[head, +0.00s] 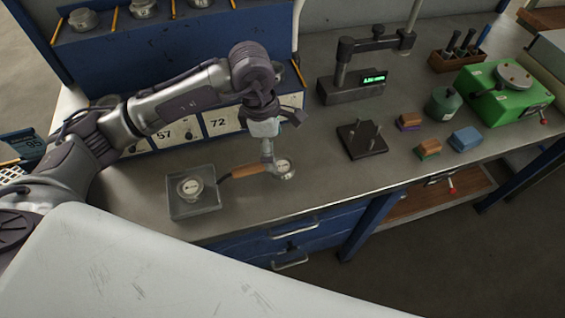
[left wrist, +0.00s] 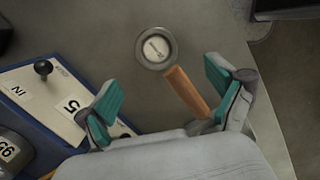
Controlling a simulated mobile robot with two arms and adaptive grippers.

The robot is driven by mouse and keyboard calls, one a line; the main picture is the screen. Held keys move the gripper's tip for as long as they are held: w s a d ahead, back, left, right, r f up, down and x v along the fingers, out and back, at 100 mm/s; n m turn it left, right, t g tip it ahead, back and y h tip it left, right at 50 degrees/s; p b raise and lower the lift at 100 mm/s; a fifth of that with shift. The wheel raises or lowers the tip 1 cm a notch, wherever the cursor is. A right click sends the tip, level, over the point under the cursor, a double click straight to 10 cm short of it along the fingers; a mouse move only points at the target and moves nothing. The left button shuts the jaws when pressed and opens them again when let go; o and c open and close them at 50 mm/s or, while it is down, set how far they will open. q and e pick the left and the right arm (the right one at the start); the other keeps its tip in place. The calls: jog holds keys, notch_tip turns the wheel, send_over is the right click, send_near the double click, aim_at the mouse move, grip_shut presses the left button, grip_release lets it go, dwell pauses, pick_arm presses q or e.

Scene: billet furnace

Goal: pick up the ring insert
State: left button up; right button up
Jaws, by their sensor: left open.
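A round, pale metal piece with a dark rim and a small label, apparently the ring insert (head: 284,169), lies on the grey bench top near its front edge. It also shows at the top middle of the left wrist view (left wrist: 156,47). A wooden handle (head: 250,170) lies right beside it; I cannot tell whether they touch. My left gripper (head: 268,155) points down close to the piece and handle. In the left wrist view its teal-padded fingers (left wrist: 160,80) are spread with nothing gripped; the piece lies beyond the fingertips. My right gripper is not in view.
A grey tray (head: 206,210) with a similar round piece (head: 190,187) stands to the left. Behind are numbered bins (head: 217,122). To the right are a dark pegged plate (head: 362,141), a scale (head: 350,90), coloured blocks (head: 464,139) and a green machine (head: 504,95).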

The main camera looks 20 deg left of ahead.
aim_at(282, 164)
pick_arm(q)
jog(key=shift+w+d+f, duration=0.1)
jog(key=shift+f, duration=0.55)
jog(key=shift+w+f, duration=0.15)
jog(key=shift+f, duration=0.15)
jog(key=shift+d+f+p, duration=0.3)
jog(key=shift+f+p, duration=0.25)
jog(key=shift+f, duration=0.05)
jog(key=shift+d+f+p, duration=0.25)
jog(key=shift+f+p, duration=0.25)
jog(key=shift+f, duration=0.1)
jog(key=shift+w+d+f, duration=0.1)
jog(key=shift+d+f, duration=0.1)
jog(key=shift+f, duration=1.15)
jog(key=shift+c, duration=0.5)
jog(key=shift+w, duration=0.1)
jog(key=c, duration=1.6)
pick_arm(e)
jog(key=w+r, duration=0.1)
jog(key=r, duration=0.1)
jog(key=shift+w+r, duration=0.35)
